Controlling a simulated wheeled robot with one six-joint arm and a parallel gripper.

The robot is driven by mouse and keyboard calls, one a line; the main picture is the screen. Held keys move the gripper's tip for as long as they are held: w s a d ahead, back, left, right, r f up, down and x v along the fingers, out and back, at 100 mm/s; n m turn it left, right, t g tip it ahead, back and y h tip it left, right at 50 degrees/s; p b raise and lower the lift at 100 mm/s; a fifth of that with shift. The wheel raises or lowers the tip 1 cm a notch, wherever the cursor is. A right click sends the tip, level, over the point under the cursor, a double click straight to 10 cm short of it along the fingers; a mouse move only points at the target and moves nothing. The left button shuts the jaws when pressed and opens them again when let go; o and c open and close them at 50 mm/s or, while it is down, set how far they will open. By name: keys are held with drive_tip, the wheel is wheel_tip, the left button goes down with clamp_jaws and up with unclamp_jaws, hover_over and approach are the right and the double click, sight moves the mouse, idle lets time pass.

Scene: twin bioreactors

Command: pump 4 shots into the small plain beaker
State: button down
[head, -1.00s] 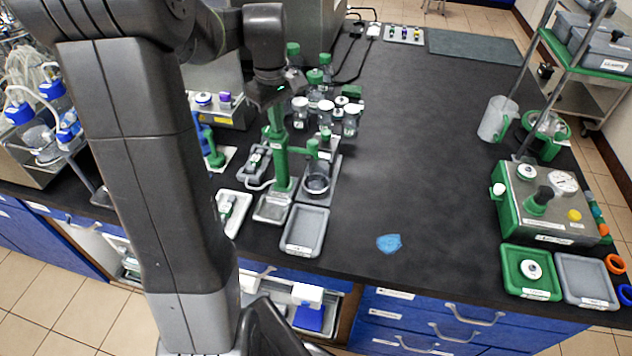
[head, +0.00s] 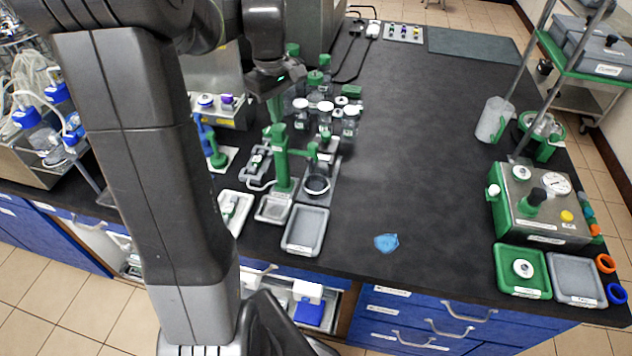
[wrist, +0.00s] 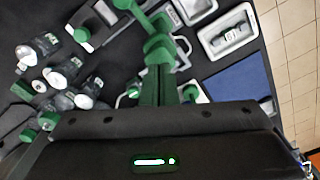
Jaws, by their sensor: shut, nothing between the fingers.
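The green pump (head: 283,165) stands upright left of centre in the head view, its spout arm reaching right. A small clear beaker (head: 317,186) stands below the spout on a grey plate; any markings or liquid in it are too small to make out. My gripper (head: 275,112) is shut and empty, pointing down just above the pump's top. In the wrist view the shut green fingers (wrist: 158,85) reach toward the green pump head (wrist: 158,48). I cannot tell whether they touch it.
Several white-capped bottles (head: 326,108) stand close behind the pump. A grey tray (head: 305,250) lies in front of it. A blue cloth (head: 386,243) lies on the bench. A steel and green unit (head: 540,212) stands at the right.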

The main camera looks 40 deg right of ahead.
sight(278, 126)
drive_tip(key=shift+f+b, duration=1.15)
drive_tip(key=shift+f, duration=0.75)
drive_tip(key=shift+r, duration=0.2)
drive_tip(key=shift+r+p, duration=1.75)
drive_tip(key=shift+f, duration=0.15)
